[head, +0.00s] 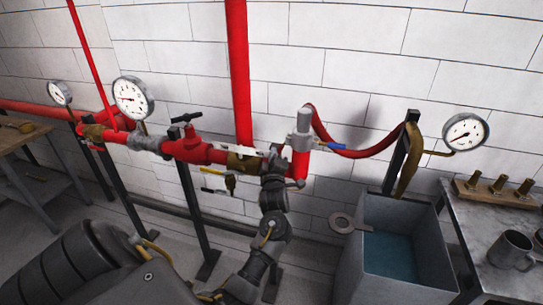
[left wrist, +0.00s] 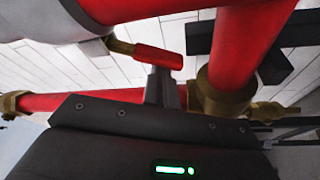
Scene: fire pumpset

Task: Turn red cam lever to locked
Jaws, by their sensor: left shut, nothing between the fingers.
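The red cam lever (left wrist: 145,55) shows in the left wrist view as a red grip on a short brass arm. Its brass end meets a pale grey coupling (left wrist: 45,18) at upper left. My left gripper (left wrist: 163,88) is shut and empty. Its fingertips overlap the lever's grip in that view; I cannot tell whether they touch it. In the head view my left gripper (head: 274,158) is at the pipework, just left of the grey coupling (head: 301,140), which has a blue lever (head: 332,146). The red lever is not clear there. My right gripper is not in view.
A brass fitting (head: 241,161) and red pipes crowd around my left gripper. A red hose (head: 350,152) runs right toward a gauge (head: 466,133). A grey water tank (head: 392,214) stands at right, beside a bench (head: 474,227) with brass fittings and a mug.

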